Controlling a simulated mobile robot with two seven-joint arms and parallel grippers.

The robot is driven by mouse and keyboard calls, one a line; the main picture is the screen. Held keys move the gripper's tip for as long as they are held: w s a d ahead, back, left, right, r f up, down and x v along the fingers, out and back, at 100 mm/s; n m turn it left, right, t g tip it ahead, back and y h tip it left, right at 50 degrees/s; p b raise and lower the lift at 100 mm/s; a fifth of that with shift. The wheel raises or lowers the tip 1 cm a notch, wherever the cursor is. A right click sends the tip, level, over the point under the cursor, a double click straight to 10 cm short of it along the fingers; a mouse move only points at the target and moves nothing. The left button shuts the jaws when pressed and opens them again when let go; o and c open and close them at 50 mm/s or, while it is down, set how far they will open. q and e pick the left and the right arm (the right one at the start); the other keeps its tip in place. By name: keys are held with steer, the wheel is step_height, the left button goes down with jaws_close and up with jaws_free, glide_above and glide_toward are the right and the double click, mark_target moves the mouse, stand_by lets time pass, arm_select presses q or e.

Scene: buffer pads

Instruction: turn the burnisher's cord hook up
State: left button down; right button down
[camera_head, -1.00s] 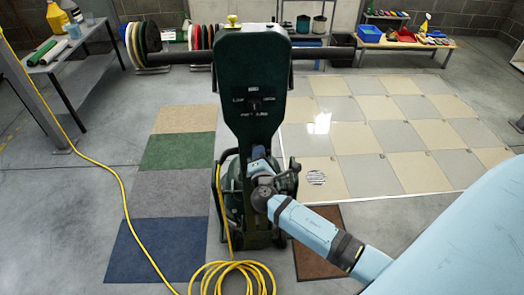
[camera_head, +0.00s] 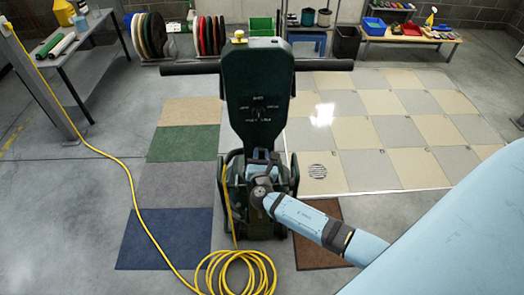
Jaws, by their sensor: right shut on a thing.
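The dark green burnisher (camera_head: 257,95) stands upright in the middle, its long black handle bar across the top and its control panel facing me. My right gripper (camera_head: 260,160) is at the lower part of its column, just above the machine's body. It is shut on a small part there, which I take to be the cord hook. The fingers and my wrist cover that part, so I cannot tell which way the hook points. The yellow cord (camera_head: 229,180) hangs down the left side of the body. My left gripper is not in view.
The yellow cord lies coiled on the floor (camera_head: 240,270) in front and runs off to the left. Coloured floor mats (camera_head: 165,235) lie left, pale tiles (camera_head: 385,130) right. A table (camera_head: 85,45) stands at the left, a bench with bins (camera_head: 405,38) at the back right.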

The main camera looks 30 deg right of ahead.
steer(key=shift+a+n+p, duration=0.2)
steer(key=shift+n+p, duration=0.4)
steer(key=shift+n, duration=0.4)
steer(key=shift+f, duration=0.1)
steer(key=c, duration=1)
jaws_free()
steer(key=b+v, duration=0.1)
steer(key=v, duration=1.2)
steer(key=shift+s+a, duration=0.25)
